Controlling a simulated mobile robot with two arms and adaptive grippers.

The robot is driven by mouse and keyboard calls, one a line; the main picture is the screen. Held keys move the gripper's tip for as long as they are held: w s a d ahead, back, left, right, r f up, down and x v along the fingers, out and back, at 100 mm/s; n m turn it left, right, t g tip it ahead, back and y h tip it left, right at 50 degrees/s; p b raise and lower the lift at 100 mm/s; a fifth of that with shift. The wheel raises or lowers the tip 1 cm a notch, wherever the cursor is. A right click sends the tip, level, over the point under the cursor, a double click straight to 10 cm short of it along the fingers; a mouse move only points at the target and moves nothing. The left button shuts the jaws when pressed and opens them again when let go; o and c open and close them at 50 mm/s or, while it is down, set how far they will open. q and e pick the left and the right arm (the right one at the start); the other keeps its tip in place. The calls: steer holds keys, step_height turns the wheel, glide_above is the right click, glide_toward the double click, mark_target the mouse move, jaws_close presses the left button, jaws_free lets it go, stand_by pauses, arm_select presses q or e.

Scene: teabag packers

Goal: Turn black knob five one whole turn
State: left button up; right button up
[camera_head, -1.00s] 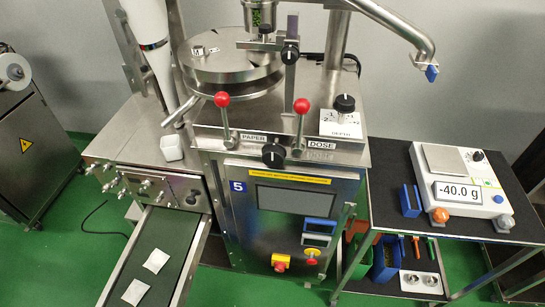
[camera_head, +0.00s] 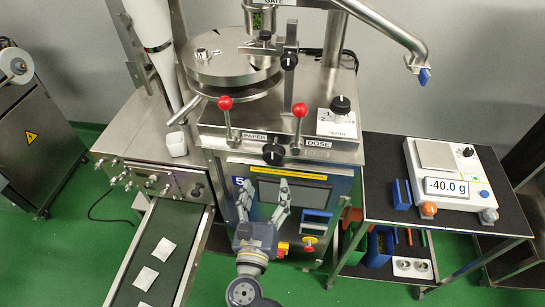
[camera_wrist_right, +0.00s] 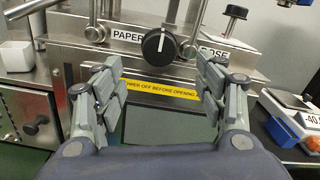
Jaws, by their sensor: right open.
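A round black knob with a white pointer line (camera_head: 273,154) is on the steel front of the machine marked with a blue 5, between the PAPER and DOSE labels. In the right wrist view the knob (camera_wrist_right: 159,46) is straight ahead, its white line near upright. My right gripper (camera_head: 262,187) is open and empty, below the knob and in front of the machine's screen, fingers pointing up. In the wrist view its fingers (camera_wrist_right: 157,80) stand apart on either side of the knob, short of it and not touching. My left gripper is not in view.
Two red-balled levers (camera_head: 225,103) flank the knob. Black knobs stand on the DEPTH plate (camera_head: 340,104) and the upper post (camera_head: 289,60). A yellow warning strip (camera_wrist_right: 160,90) lies below the knob. A scale (camera_head: 450,180) stands right; a chute with teabags (camera_head: 155,260) lies left.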

mark_target(272, 160)
steer(key=w+p, duration=0.1)
steer(key=w, duration=0.2)
steer(key=w+d, duration=0.1)
steer(key=w, duration=0.2)
steer(key=w+p, duration=0.1)
steer(key=w, duration=0.3)
steer(key=shift+w+d+f+p, duration=0.1)
steer(key=shift+d+f+p, duration=0.05)
steer(key=shift+d+p, duration=0.2)
steer(key=shift+c, duration=0.6)
steer(key=c, duration=0.9)
